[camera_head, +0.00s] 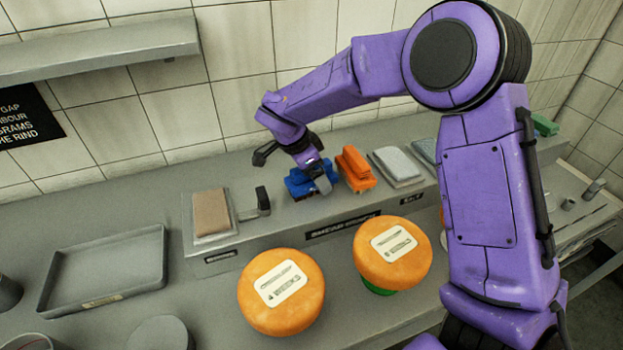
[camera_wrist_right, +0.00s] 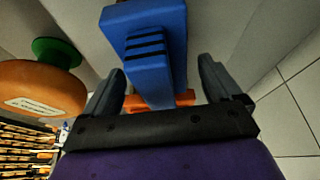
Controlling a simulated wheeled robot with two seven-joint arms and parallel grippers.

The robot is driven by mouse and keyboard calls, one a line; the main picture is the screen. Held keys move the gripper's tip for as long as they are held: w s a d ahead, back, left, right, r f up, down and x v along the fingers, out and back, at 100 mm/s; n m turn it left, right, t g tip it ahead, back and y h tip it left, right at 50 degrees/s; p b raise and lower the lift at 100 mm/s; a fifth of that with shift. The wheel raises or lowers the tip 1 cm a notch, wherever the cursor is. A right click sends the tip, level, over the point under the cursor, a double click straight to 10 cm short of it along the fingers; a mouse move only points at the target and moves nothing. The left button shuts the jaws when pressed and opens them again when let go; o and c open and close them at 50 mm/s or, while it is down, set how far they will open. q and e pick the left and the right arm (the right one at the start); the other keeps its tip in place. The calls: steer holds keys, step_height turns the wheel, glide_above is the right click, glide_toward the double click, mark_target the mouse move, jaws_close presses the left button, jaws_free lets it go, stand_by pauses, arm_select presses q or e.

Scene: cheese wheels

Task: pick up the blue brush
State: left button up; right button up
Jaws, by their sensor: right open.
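The blue brush (camera_head: 297,184) lies on the raised grey ledge at the back of the counter, partly hidden by my right gripper (camera_head: 292,170). In the right wrist view the blue brush (camera_wrist_right: 150,45) has a broad block with dark grooves and a narrower part reaching between my right gripper's fingers (camera_wrist_right: 158,88). The fingers are apart, one on each side, with gaps showing between them and the brush. My left gripper is not in view.
An orange brush (camera_head: 355,168) stands just right of the blue one. A brown pad (camera_head: 211,212) and a black-handled item (camera_head: 262,200) are to the left, a grey pad (camera_head: 396,164) to the right. Two orange cheese wheels (camera_head: 281,292) (camera_head: 393,254) are in front. An empty tray (camera_head: 105,270) is left.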

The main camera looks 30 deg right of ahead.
steer(key=shift+f, duration=0.2)
steer(key=shift+s, duration=0.1)
steer(key=c, duration=1.3)
steer(key=shift+o, duration=0.2)
